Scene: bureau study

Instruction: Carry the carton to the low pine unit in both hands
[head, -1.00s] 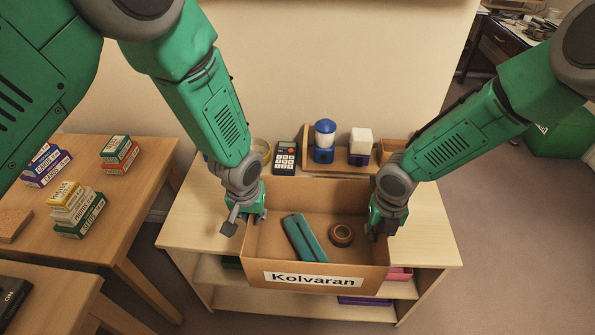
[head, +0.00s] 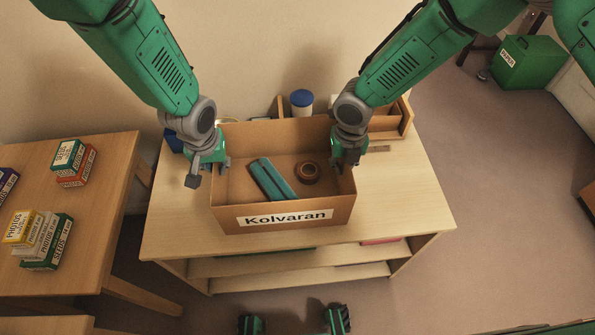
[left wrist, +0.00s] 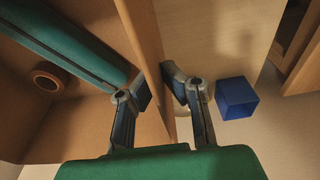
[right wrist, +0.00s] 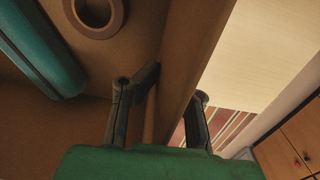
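The open brown carton (head: 240,220), labelled Kolvaran, is level over the top of the low pine unit (head: 410,210). Its front is just behind the unit's front edge; whether its base touches the top I cannot tell. Inside lie a long teal object (head: 271,180) and a brown tape roll (head: 307,172). My left gripper (head: 208,172) is shut on the carton's left wall, which shows between its fingers in the left wrist view (left wrist: 160,88). My right gripper (head: 347,160) is shut on the right wall, one finger on each side in the right wrist view (right wrist: 175,90).
A blue-lidded jar (head: 302,103) and a wooden organiser (head: 392,122) stand behind the carton. A table with small boxes (head: 42,242) is at left. A green bin (head: 530,62) stands far right. The unit's top is bare at right. My feet show at the bottom.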

